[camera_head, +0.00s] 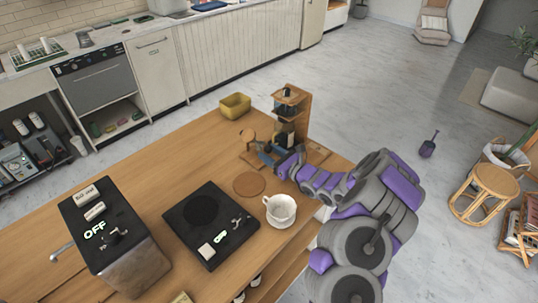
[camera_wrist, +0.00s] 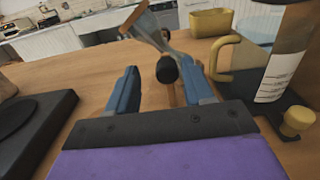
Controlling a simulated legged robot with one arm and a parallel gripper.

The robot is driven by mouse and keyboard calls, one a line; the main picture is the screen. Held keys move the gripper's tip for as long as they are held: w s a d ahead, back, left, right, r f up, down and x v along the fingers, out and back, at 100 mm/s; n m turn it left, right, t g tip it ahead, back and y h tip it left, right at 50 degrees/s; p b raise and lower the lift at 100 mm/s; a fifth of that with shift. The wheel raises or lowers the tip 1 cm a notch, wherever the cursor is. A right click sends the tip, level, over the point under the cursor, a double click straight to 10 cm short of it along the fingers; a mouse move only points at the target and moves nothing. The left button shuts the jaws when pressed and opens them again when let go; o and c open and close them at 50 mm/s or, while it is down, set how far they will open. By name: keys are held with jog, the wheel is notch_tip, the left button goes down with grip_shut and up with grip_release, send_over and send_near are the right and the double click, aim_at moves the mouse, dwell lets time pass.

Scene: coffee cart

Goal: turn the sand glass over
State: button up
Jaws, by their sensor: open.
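The sand glass (camera_wrist: 152,30) is ahead of my gripper in the wrist view, tilted, with a wooden end disc at its upper left. A black knob (camera_wrist: 167,68) and a wooden post show below it. In the head view the sand glass (camera_head: 248,135) is at the table's far side, small and partly hidden by my gripper (camera_head: 264,152). In the wrist view my gripper (camera_wrist: 161,78) is open, with its blue fingers on either side of the post and knob. I cannot tell whether the right finger touches the sand glass.
A wooden coffee stand (camera_head: 303,112) with a glass vessel is close on the right; its yellow handle (camera_wrist: 226,62) is near the right finger. A yellow bin (camera_head: 235,106) is behind. A black scale (camera_head: 188,240), white cup (camera_head: 280,211) and round coaster (camera_head: 249,184) are nearer.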

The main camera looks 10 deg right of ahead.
jog(key=shift+w+d, duration=0.25)
jog(key=shift+d, duration=0.55)
jog(key=shift+a, duration=0.75)
jog(key=c, duration=0.5)
jog(key=shift+d, duration=0.3)
grip_shut()
